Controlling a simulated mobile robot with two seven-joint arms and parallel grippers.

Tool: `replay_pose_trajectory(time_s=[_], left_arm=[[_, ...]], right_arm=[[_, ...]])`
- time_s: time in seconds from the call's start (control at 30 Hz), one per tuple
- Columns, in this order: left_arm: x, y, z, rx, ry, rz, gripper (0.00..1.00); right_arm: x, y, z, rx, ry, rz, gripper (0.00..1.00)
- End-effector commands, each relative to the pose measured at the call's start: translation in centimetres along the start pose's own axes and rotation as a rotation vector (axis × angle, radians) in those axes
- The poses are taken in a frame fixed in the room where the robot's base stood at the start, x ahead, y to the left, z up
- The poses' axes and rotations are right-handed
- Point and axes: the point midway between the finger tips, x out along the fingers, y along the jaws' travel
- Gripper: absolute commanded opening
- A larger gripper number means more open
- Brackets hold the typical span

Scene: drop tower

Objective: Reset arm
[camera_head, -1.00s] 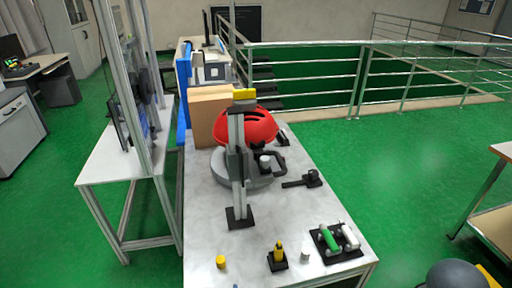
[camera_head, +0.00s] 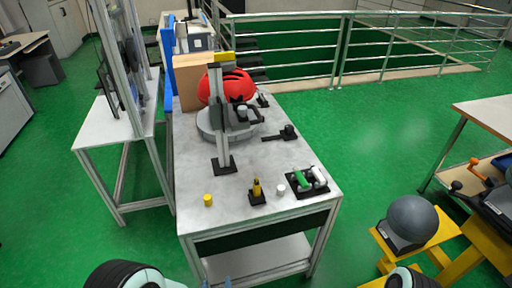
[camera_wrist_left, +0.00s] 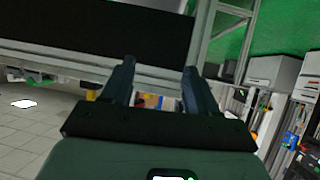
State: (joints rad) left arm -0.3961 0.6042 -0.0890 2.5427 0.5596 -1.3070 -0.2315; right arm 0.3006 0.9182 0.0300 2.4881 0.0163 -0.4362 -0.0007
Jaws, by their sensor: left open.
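My left gripper (camera_head: 215,282) shows only as bluish fingertips at the bottom edge of the head view, in front of the metal worktable (camera_head: 190,212) and below its top. In the left wrist view my left gripper (camera_wrist_left: 158,80) is open, with two dark fingers apart and nothing between them. Dark rounded parts of my arms show at the bottom of the head view. My right gripper is not in view.
On the worktable stand a grey upright stand (camera_head: 223,130), a red helmet (camera_head: 233,87), a yellow cylinder (camera_head: 208,200) and a black tray (camera_head: 318,190) with green and white cylinders. A grey dome (camera_head: 412,222) on a yellow stand is at right. Green floor between is clear.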

Motion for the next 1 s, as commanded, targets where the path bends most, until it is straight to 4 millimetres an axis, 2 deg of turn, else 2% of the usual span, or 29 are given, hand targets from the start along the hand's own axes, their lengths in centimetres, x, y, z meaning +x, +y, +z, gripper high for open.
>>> replay_pose_trajectory(time_s=[0.03,0.13,0.3,0.4,0.6,0.67,0.73,1.0], left_arm=[[0.7,-0.8,2.5,-0.009,-0.086,0.004,0.59],[1.2,-2.0,7.9,-0.042,-0.275,0.03,0.59],[-0.2,-3.9,16.9,-0.124,-0.612,0.07,0.59],[-2.0,-4.8,21.0,-0.174,-0.782,0.089,0.59],[-6.6,-5.8,27.1,-0.275,-1.078,0.124,0.59],[-8.1,-6.0,28.6,-0.306,-1.162,0.137,0.59],[-9.0,-5.7,27.0,-0.3,-1.166,0.144,0.59],[-11.6,-5.6,22.8,-0.294,-1.188,0.142,0.59]], right_arm=[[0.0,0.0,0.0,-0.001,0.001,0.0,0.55],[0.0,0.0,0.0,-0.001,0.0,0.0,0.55],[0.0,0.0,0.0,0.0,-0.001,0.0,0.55],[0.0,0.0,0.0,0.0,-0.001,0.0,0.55],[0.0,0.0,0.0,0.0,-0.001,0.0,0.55],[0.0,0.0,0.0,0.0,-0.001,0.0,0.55],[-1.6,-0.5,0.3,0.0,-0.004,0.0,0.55],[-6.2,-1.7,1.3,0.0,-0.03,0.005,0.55]])
